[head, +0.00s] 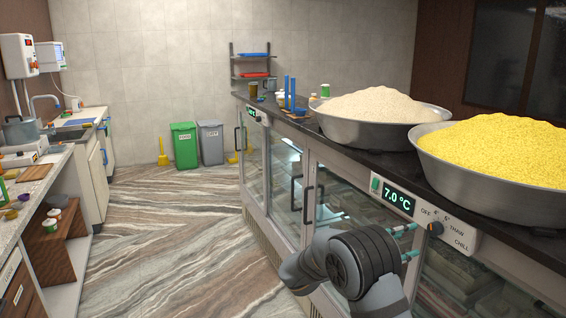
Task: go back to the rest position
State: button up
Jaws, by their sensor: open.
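My gripper (411,241) is in the lower right of the head view, in front of the refrigerated counter (309,152). Its two teal-marked fingers are apart and point right, with nothing visible between them. The dark control knob (435,228) is just right of the fingertips, on a panel marked OFF, THAW and CHILL. I cannot tell how deep the gap between fingers and knob is. The knob's exact setting is too small to read. The display (398,199) beside it reads 7.0 °C.
A metal bowl of yellow grains (470,180) and a bowl of pale grains (370,133) stand on the counter top above my gripper. Glass doors with handles (307,203) are close to my arm. The marbled floor (165,240) to the left is clear.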

aim_at(431, 231)
jog(key=shift+x, duration=3.1)
jog(key=shift+s, duration=0.1)
